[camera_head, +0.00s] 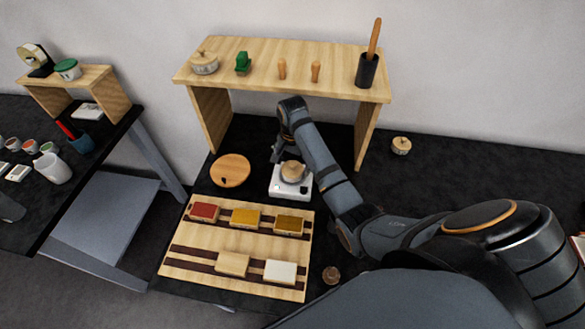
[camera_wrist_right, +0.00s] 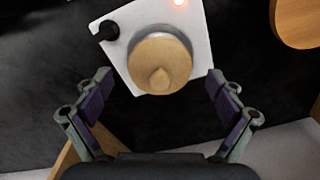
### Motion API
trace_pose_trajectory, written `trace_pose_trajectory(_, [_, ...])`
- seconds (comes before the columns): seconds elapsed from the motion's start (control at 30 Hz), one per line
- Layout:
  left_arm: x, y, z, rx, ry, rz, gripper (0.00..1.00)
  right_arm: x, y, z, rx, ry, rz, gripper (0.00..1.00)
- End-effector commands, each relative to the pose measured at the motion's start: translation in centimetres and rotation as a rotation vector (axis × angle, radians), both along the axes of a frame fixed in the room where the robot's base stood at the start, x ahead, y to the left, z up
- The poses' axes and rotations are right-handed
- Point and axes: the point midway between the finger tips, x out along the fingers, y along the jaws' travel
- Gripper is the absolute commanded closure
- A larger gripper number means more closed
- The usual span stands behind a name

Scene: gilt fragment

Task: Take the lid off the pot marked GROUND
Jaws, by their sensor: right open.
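A small pot (camera_head: 292,176) with a round wooden lid (camera_head: 293,170) and knob stands on a white hot plate (camera_head: 278,188). In the right wrist view the lid (camera_wrist_right: 158,62) lies ahead, between the line of the open fingers, with the pot's grey rim (camera_wrist_right: 181,35) showing behind it. My right gripper (camera_head: 279,154) is open and empty, just behind the pot in the head view; it also shows in the wrist view (camera_wrist_right: 158,82). It does not visibly touch the lid. No GROUND marking is readable. My left gripper is out of view.
A wooden shelf (camera_head: 280,60) bridges over behind, carrying a lidded pot (camera_head: 204,64), a green item and a black holder. A round wooden board (camera_head: 230,170) lies left. A wooden rack (camera_head: 205,262) with colored blocks lies in front. Another lidded pot (camera_head: 401,146) sits right.

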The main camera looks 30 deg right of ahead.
Motion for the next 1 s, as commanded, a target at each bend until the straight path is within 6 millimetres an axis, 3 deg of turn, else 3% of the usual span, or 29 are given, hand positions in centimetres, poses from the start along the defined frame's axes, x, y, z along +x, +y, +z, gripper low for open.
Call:
trace_pose_trajectory(0.1, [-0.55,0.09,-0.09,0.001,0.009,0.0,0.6,-0.01,0.01,-0.02,0.0,0.0,0.0,0.06])
trace_pose_trajectory(0.73, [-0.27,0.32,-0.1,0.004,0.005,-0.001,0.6,-0.11,0.05,-0.21,0.002,0.003,0.0,0.9])
trace_pose_trajectory(1.0, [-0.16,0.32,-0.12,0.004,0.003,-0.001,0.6,-0.25,0.07,-0.44,0.002,0.008,0.0,0.97])
